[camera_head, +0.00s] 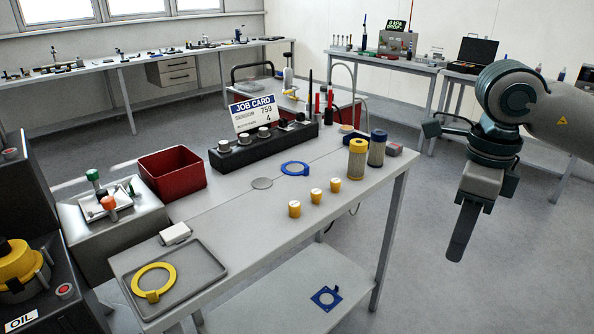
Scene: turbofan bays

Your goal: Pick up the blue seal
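A blue ring with a small tab (295,168), which looks like the blue seal, lies flat on the grey worktable (240,262) near its middle. A second blue piece, a square plate with a round hole (316,297), lies on the shelf below the table. My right gripper (461,246) hangs pointing down in the air, to the right of the table and well apart from the blue ring. It shows nearly edge-on, so the gap between its fingers cannot be made out. Nothing shows held in it. My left gripper is out of view.
A grey tray (205,262) holds a yellow ring (153,267). A black block (262,148) and red bin (172,175) stand behind and left.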

